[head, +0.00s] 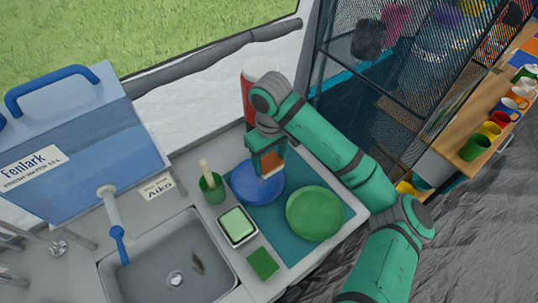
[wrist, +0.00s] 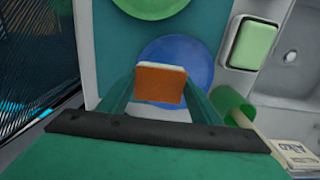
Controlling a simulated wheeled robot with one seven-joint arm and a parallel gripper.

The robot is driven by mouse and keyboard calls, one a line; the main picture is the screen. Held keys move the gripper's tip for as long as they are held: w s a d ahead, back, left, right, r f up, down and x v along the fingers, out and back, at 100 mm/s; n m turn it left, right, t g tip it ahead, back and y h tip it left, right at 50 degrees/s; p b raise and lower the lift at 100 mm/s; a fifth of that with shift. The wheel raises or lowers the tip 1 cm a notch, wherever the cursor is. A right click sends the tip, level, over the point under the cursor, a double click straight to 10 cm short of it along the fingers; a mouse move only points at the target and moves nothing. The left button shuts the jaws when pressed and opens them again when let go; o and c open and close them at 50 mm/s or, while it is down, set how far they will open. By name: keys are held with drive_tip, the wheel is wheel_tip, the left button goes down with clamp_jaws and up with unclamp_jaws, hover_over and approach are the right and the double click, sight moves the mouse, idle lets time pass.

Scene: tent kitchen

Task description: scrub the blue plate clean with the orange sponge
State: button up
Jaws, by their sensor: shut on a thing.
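The blue plate (head: 246,187) lies on a teal mat (head: 287,245) on the counter, beside the green plate (head: 315,213). The blue plate also shows in the wrist view (wrist: 190,60). My gripper (head: 268,168) is over the blue plate, shut on the orange sponge (wrist: 161,86), which has a pale layer along one edge. In the head view the sponge (head: 271,163) is partly hidden by the fingers. I cannot tell whether the sponge touches the plate. No dirt is clear on the visible part of the plate.
A green cup (head: 212,190) with a brush, a dish with a pale green block (head: 237,225) and a dark green pad (head: 263,263) are left of the plates. The sink (head: 165,260) is further left. A red canister (head: 247,98) stands behind my gripper. A mesh rack is at right.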

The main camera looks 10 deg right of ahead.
drive_tip(key=shift+f, duration=2.25)
drive_tip(key=shift+f, duration=0.45)
drive_tip(key=shift+s+a, duration=0.1)
drive_tip(key=shift+s+a, duration=0.3)
drive_tip(key=shift+a, duration=0.5)
drive_tip(key=shift+s+a, duration=0.25)
drive_tip(key=shift+a, duration=0.5)
drive_tip(key=shift+s+f, duration=0.1)
drive_tip(key=shift+f, duration=0.05)
drive_tip(key=shift+w+d+f, duration=0.1)
drive_tip(key=shift+w+d, duration=0.25)
drive_tip(key=shift+d, duration=0.5)
drive_tip(key=shift+w+d+f, duration=0.1)
drive_tip(key=shift+w+d, duration=0.25)
drive_tip(key=shift+d, duration=0.5)
drive_tip(key=shift+r, duration=0.1)
drive_tip(key=shift+r, duration=3)
